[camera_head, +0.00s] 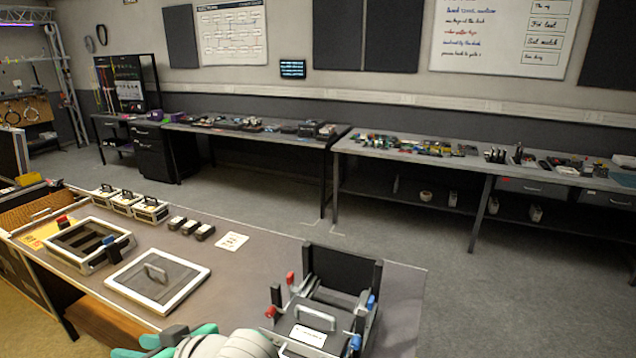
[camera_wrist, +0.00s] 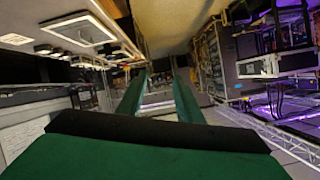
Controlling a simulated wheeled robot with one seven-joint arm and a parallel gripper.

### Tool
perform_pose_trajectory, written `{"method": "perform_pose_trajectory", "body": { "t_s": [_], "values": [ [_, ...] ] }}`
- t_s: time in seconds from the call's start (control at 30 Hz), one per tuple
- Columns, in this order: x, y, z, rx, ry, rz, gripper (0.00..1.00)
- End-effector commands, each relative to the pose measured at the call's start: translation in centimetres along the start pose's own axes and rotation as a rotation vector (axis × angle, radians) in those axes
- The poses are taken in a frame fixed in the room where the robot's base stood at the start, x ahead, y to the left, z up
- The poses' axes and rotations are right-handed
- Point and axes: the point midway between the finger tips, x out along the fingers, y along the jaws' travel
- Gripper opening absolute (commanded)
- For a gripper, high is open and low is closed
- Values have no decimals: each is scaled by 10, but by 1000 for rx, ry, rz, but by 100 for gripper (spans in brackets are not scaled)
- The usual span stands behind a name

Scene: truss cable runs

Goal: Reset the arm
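My arm shows at the bottom edge of the head view as a pale rounded link (camera_head: 232,345) with teal parts beside it, low in front of the near table. In the wrist view my gripper (camera_wrist: 159,85) has two green fingers standing apart, with the room visible between them. Nothing is held between the fingers. A dark band and a green part of my gripper fill the bottom of the wrist view. Most of my arm is out of view.
The near table (camera_head: 290,238) holds an open-topped case (camera_head: 88,265), a framed lid with a handle (camera_head: 158,280), small cases (camera_head: 150,210), black blocks (camera_head: 190,228) and a black fixture with red and blue knobs (camera_head: 340,275). Benches (camera_head: 345,145) line the back wall. Grey floor between is clear.

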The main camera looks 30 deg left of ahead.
Motion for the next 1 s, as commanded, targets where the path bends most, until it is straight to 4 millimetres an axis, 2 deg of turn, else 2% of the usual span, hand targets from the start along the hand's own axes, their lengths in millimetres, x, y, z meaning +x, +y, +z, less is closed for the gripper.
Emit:
{"method": "perform_pose_trajectory", "body": {
  "t_s": [0.23, 0.47, 0.63, 0.77, 1.0],
  "values": [
    [-16, 32, -27, 149, 301, 32, 32],
    [-45, 76, -27, 275, 543, 127, 32],
    [-69, 111, -9, 362, 691, 231, 32],
    [-90, 137, 16, 421, 785, 331, 32],
    [-131, 173, 83, 510, 908, 553, 32]
  ]
}}
